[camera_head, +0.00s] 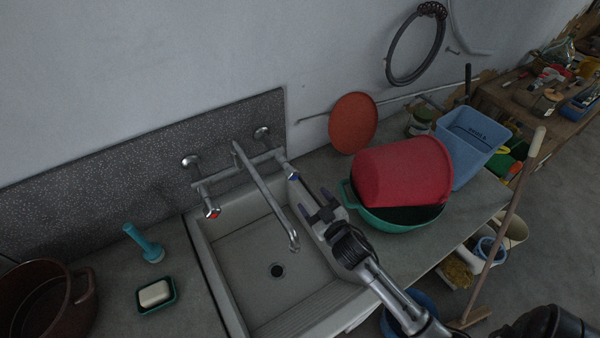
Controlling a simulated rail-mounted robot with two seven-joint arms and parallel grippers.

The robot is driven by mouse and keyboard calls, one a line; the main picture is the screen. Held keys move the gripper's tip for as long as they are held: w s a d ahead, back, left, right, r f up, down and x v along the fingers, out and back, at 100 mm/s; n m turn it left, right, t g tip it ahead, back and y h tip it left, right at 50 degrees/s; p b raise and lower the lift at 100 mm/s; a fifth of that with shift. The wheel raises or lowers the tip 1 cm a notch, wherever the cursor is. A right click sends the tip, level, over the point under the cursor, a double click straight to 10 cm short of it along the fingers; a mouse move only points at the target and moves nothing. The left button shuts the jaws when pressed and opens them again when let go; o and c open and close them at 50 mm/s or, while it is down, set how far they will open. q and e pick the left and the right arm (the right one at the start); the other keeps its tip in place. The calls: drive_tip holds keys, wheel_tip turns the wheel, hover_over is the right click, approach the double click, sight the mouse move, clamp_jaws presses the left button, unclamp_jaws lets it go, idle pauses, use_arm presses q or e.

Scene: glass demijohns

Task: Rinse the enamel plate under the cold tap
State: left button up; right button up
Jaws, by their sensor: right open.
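A round orange-red disc (353,122), which looks like the enamel plate, stands tilted on edge against the wall behind the counter. The cold tap (293,177) with a blue mark is on the right of the mixer. The spout (268,200) reaches out over the sink (240,250); no water shows from it. My right gripper (315,201) is open and empty over the sink's right side, just below the cold tap and apart from the disc. My left gripper is not in view.
A red basin (403,172) lies tilted in a green basin (400,218) right of my gripper. A blue tub (468,140) stands behind them. A soap dish (156,295), blue brush (145,243) and brown pot (45,305) are left. A broom handle (510,215) leans at the counter's right edge.

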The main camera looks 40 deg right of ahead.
sight(295, 177)
drive_tip(key=w, duration=0.3)
drive_tip(key=w+d, duration=0.1)
drive_tip(key=w, duration=0.3)
drive_tip(key=w+d+p, duration=0.1)
drive_tip(key=w, duration=0.3)
drive_tip(key=shift+w, duration=0.25)
drive_tip(key=c, duration=0.9)
drive_tip(key=shift+n+p, duration=0.3)
drive_tip(key=shift+n, duration=1.5)
drive_tip(key=o, duration=0.9)
